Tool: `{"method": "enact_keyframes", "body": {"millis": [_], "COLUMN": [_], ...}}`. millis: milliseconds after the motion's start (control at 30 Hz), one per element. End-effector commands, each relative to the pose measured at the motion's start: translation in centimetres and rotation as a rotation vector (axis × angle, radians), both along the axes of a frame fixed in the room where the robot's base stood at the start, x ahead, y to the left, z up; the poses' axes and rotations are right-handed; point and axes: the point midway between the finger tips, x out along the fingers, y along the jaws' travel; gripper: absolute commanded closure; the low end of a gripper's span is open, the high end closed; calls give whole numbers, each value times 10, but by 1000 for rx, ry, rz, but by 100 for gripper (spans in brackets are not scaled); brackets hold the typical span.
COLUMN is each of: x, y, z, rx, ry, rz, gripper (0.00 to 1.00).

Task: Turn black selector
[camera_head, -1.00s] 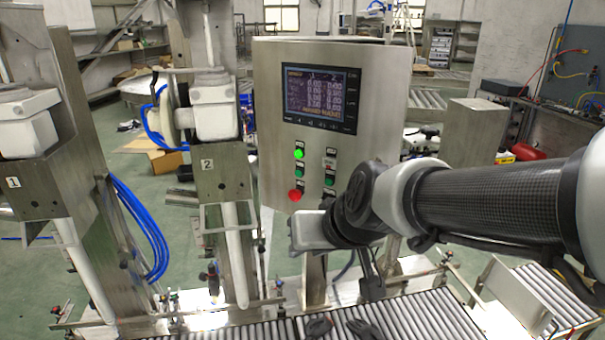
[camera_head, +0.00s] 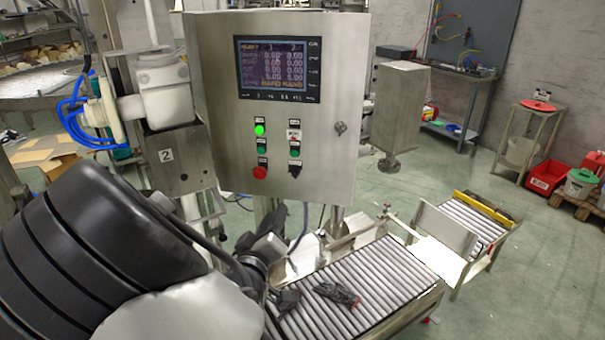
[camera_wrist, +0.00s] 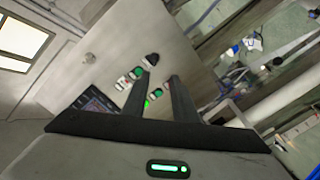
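The black selector (camera_head: 295,169) sits at the lower right of the button group on the steel control cabinet (camera_head: 216,80). In the wrist view the black selector (camera_wrist: 152,58) shows just beyond the left fingertip. My gripper (camera_wrist: 160,75) is open, with its two fingers apart and nothing between them. It points at the button group, and I cannot tell the exact distance; no contact is visible. In the head view my arm fills the lower left, and its fingertips cannot be made out clearly.
Beside the selector are a green button (camera_head: 294,148), a lit green button (camera_head: 259,130) and a red button (camera_head: 260,172). A screen (camera_head: 278,69) is above. A roller conveyor (camera_head: 385,275) with dark items on it lies below the cabinet.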

Motion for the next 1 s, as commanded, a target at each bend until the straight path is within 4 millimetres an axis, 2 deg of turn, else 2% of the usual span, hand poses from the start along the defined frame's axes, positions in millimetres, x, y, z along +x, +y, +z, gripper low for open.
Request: {"method": "enact_keyframes", "body": {"millis": [133,267,800,1000], "x": [-2,9,121,152], "y": [5,3,-15,-20], "z": [7,8,8,8], "rx": [-50,-53,-51,-51], "ry": [-58,-62,-60,-60], "rz": [3,-1,1,2], "gripper": [74,74,74,74]}}
